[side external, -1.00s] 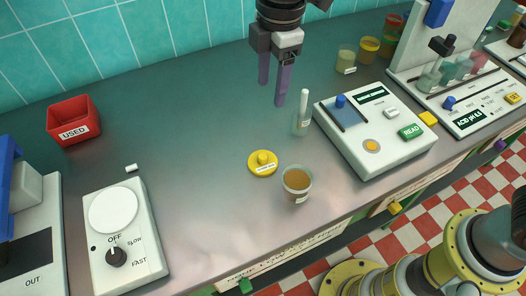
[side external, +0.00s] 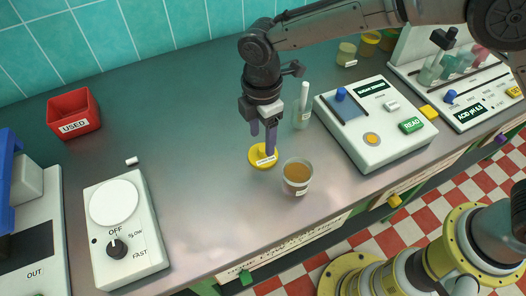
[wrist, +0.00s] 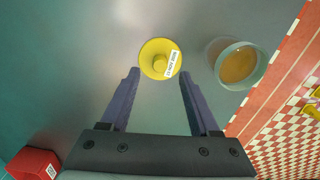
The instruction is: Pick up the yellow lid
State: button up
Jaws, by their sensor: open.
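The yellow lid (side external: 257,157) is a flat disc with a raised knob and a white label, lying on the grey counter. It also shows in the wrist view (wrist: 152,52), just beyond my fingertips. My gripper (side external: 262,140) is open and empty, pointing down above the lid. In the wrist view my gripper (wrist: 158,76) has its two fingers apart, with the lid's knob roughly centred between them. In the side view the fingers hide part of the lid. I cannot tell the exact height of the fingertips above the lid.
A cup of amber liquid (side external: 297,178) stands close beside the lid; it is at right in the wrist view (wrist: 238,66). A clear tube with a white stick (side external: 303,108) and a white reader device (side external: 375,125) stand to the right.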

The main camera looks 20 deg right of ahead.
aim_at(263, 149)
jog(key=shift+d+f, duration=0.1)
jog(key=shift+f, duration=1.85)
grip_shut()
